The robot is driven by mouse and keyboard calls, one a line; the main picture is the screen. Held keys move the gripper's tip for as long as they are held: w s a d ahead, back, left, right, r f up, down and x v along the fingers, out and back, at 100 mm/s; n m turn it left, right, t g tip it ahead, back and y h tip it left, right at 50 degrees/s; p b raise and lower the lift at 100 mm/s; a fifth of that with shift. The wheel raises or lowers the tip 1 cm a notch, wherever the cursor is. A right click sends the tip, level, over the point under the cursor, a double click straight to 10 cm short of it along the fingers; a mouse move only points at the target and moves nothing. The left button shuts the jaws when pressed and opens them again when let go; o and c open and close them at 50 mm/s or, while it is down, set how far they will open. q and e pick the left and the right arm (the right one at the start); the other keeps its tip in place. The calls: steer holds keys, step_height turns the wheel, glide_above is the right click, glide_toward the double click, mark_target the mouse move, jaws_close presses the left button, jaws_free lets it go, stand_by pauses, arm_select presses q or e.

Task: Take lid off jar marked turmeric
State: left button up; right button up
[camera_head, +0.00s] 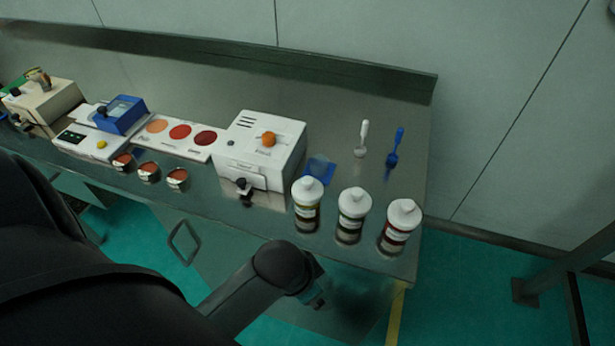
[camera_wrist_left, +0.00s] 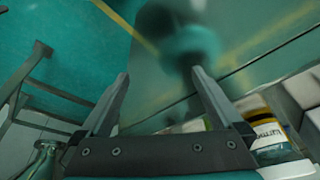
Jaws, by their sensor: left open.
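Three jars with white lids stand upright near the bench's front right. The leftmost jar (camera_head: 306,207), with yellow contents, carries its white lid (camera_head: 308,189). Its label is too small to read there. In the left wrist view a jar with a yellow band (camera_wrist_left: 262,125) shows at lower right, partly hidden by the finger; its label seems to read part of "turmeric". My left gripper (camera_head: 317,292) is low in front of the bench, below the jars. In the left wrist view its fingers (camera_wrist_left: 160,76) are apart with nothing between them. My right gripper is out of view.
The middle jar (camera_head: 351,216) and right jar (camera_head: 397,229) stand close by. A white machine (camera_head: 262,158) with an orange knob is left of the jars. White and blue utensils (camera_head: 393,148) stand behind. Small cups (camera_head: 148,172) line the front edge farther left.

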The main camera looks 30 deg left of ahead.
arm_select(q)
step_height(320, 180, up, 11)
steer(key=d+m+p, duration=0.2)
steer(key=m, duration=0.1)
steer(key=m+g+y, duration=0.1)
steer(key=m+g, duration=0.2)
steer(key=m, duration=2.6)
glide_toward(308, 179)
step_height(308, 179, down, 11)
steer(key=shift+w+f+b, duration=0.1)
steer(key=shift+b, duration=0.85)
steer(key=shift+c, duration=0.2)
steer(key=c, duration=1)
